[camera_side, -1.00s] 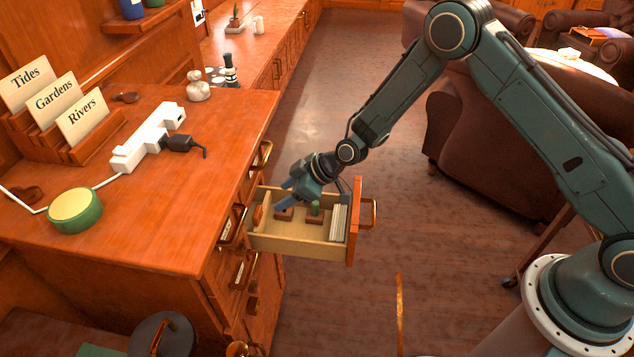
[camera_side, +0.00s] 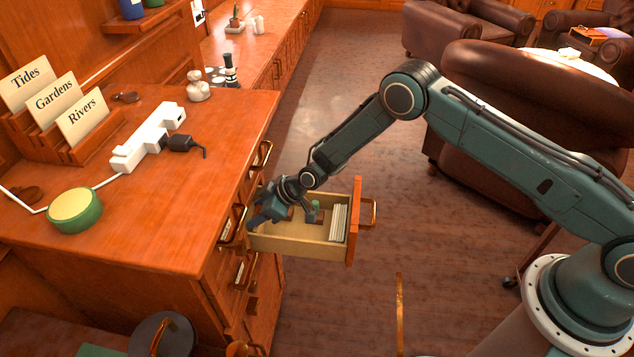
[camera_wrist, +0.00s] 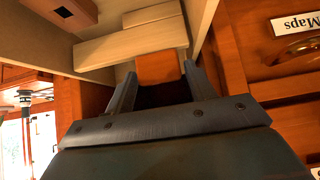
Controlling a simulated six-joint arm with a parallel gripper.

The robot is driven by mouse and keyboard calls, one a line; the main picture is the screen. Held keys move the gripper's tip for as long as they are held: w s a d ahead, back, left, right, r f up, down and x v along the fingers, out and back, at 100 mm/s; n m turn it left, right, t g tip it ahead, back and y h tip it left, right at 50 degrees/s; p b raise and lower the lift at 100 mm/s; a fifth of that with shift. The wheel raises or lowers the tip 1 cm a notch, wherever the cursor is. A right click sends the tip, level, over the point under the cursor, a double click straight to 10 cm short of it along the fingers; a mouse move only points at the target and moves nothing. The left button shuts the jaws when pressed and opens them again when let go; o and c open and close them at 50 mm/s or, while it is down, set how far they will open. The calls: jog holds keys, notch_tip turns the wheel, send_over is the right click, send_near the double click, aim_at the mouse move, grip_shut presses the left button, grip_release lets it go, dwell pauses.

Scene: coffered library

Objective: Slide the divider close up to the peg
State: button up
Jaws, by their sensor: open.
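My gripper (camera_side: 260,220) is low at the drawer's cabinet end, left of the peg, and largely hides that end in the side view. In the wrist view my gripper (camera_wrist: 159,72) is open, with an orange wooden piece (camera_wrist: 158,67) between its fingers. This piece meets a pale board (camera_wrist: 130,45), apparently the divider. I cannot tell whether the fingers touch it. The green peg is not visible in the wrist view.
A brown block with a dark square hole (camera_wrist: 63,12) lies in the drawer. The drawer front (camera_side: 355,225) has a brass handle. The cabinet top (camera_side: 170,215) carries a white power strip (camera_side: 148,138) and a green-rimmed disc (camera_side: 75,211). Floor right of the drawer is open.

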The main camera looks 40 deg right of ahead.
jog(key=shift+w+a+f, duration=0.25)
jog(key=shift+f, duration=0.05)
jog(key=c, duration=1.1)
jog(key=shift+s+d, duration=2.9)
jog(key=o, duration=1.1)
